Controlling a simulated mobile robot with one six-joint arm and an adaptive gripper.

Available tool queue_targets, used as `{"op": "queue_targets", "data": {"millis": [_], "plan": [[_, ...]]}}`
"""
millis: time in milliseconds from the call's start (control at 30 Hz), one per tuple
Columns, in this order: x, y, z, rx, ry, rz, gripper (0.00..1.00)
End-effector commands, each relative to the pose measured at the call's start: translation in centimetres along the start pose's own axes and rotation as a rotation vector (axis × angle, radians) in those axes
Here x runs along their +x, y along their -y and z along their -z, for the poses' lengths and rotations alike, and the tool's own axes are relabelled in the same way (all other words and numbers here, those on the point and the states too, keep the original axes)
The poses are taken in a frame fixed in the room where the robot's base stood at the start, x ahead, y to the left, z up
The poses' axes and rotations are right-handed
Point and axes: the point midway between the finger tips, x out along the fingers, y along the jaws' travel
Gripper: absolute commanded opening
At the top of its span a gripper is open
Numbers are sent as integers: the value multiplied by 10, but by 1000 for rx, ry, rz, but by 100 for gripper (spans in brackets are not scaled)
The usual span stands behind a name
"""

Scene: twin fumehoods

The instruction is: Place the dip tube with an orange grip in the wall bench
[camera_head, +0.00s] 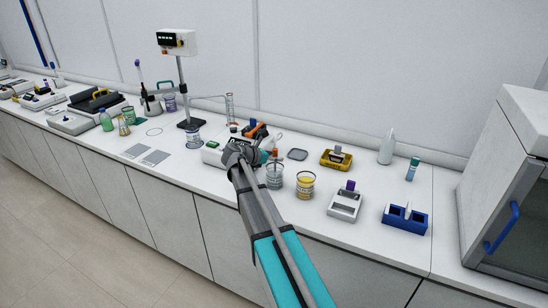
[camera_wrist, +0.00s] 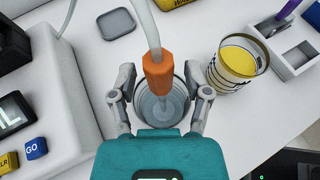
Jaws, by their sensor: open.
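The dip tube's orange grip (camera_wrist: 157,72) is between the two fingers of my gripper (camera_wrist: 163,88) in the wrist view. The fingers are apart, with gaps visible on both sides of the grip. A pale tube rises from the grip, and its lower part reaches into a clear beaker (camera_wrist: 178,116) below. In the head view the orange grip (camera_head: 275,153) shows just right of my gripper (camera_head: 262,157), above the clear beaker (camera_head: 274,180). The wall bench (camera_head: 325,237) is the long white worktop under them; my arm hides part of it.
A yellow-filled beaker (camera_wrist: 238,58) stands close right of the clear beaker. A white device with a display (camera_wrist: 50,85) is close on the left. A grey square pad (camera_wrist: 116,23) lies behind. A white holder (camera_head: 345,207) and blue rack (camera_head: 405,218) stand farther right.

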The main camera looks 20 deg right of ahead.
Motion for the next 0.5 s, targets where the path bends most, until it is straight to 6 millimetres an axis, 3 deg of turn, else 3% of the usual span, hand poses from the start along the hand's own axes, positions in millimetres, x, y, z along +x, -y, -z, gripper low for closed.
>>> {"op": "queue_targets", "data": {"millis": [200,500], "plan": [[-4,0,-4,0,0,0,63],[-42,0,-5,0,0,-1,63]]}}
